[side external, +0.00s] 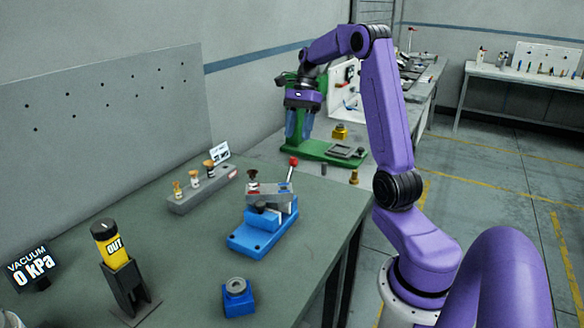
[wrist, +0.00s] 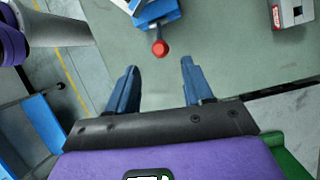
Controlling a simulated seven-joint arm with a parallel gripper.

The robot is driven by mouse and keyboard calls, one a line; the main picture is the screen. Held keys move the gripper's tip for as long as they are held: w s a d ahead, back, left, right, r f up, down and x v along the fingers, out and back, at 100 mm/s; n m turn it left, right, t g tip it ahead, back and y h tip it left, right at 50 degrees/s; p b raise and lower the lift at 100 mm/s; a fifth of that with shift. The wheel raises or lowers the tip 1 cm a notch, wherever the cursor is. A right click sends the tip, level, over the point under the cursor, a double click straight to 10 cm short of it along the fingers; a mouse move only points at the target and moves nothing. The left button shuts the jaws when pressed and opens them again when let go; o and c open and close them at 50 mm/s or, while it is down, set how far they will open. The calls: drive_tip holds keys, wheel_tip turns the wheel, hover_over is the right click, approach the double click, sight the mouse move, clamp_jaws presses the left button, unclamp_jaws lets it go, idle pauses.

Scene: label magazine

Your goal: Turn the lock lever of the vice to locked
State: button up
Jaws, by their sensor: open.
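The vice (side external: 256,238) has a blue base and a grey top and stands near the right edge of the green table. Its lock lever (side external: 289,175) rises at the vice's back right and ends in a red ball knob (side external: 293,161). In the wrist view the red knob (wrist: 160,47) lies just beyond the fingertips, in line with the gap between them, and the vice's blue body (wrist: 157,12) is cut off at the top. My gripper (side external: 299,137) is open and empty, pointing down behind the vice; its fingers (wrist: 159,66) are apart from the knob.
A grey rack (side external: 200,190) with several wooden-handled pieces stands left of the vice. A green stand (side external: 318,151) is close to my gripper. A yellow "OUT" cylinder (side external: 108,241) and a blue block (side external: 238,300) stand in front. Bare tabletop lies between them.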

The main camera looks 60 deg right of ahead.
sight(292, 165)
drive_tip(key=x, duration=1.1)
clamp_jaws()
